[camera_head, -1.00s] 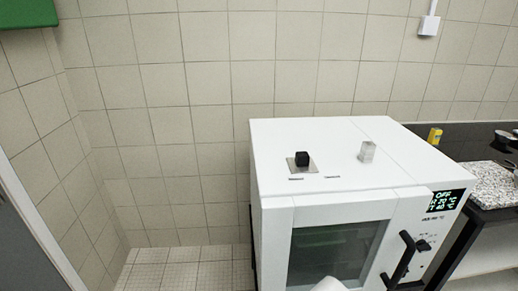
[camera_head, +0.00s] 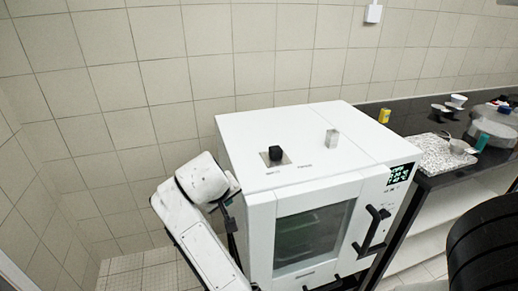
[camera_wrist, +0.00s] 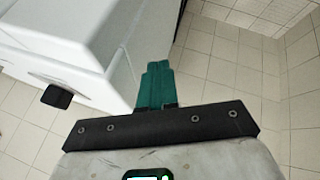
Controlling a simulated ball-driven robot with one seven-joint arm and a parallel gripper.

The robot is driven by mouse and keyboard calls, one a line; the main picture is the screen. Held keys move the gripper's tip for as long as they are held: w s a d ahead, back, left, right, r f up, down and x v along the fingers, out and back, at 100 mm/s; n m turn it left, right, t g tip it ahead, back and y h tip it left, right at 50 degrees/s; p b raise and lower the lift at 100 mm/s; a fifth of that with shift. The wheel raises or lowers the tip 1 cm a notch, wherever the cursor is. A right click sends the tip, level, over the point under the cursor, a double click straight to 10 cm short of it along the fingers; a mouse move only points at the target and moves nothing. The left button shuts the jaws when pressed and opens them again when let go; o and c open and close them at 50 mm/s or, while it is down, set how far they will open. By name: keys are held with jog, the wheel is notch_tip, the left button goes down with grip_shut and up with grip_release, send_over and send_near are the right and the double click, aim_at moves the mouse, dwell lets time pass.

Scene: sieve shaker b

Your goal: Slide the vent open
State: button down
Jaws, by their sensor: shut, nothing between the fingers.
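The vent is a black knob (camera_head: 275,153) on a small metal plate (camera_head: 264,159), set in the top of a white oven (camera_head: 300,125).
A clear block (camera_head: 332,139) stands on the oven top, right of the vent. The oven door has a black handle (camera_head: 372,230) at the front right. A dark counter (camera_head: 440,178) with a granite slab and small items is at the right. Tiled floor lies left.

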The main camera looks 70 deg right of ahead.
jog(key=d+r+m+g, duration=0.3)
jog(key=d+r+m, duration=0.2)
jog(key=r, duration=0.9)
jog(key=d, duration=0.2)
jog(key=shift+d+r+h, duration=0.3)
jog(key=p, duration=0.2)
send_near(269, 157)
jog(key=w+f, duration=0.2)
jog(key=f, duration=0.1)
jog(key=shift+w+a+f, duration=0.1)
jog(key=shift+w+f, duration=0.05)
jog(key=shift+w, duration=0.25)
jog(key=shift+s+d+f+p, duration=0.25)
jog(key=shift+s+d+p, duration=0.15)
jog(key=shift+s+d, duration=0.7)
jog(key=shift+s+d+f, duration=0.1)
jog(key=shift+s+d, duration=0.3)
jog(key=shift+d, duration=0.05)
jog(key=shift+d, duration=0.1)
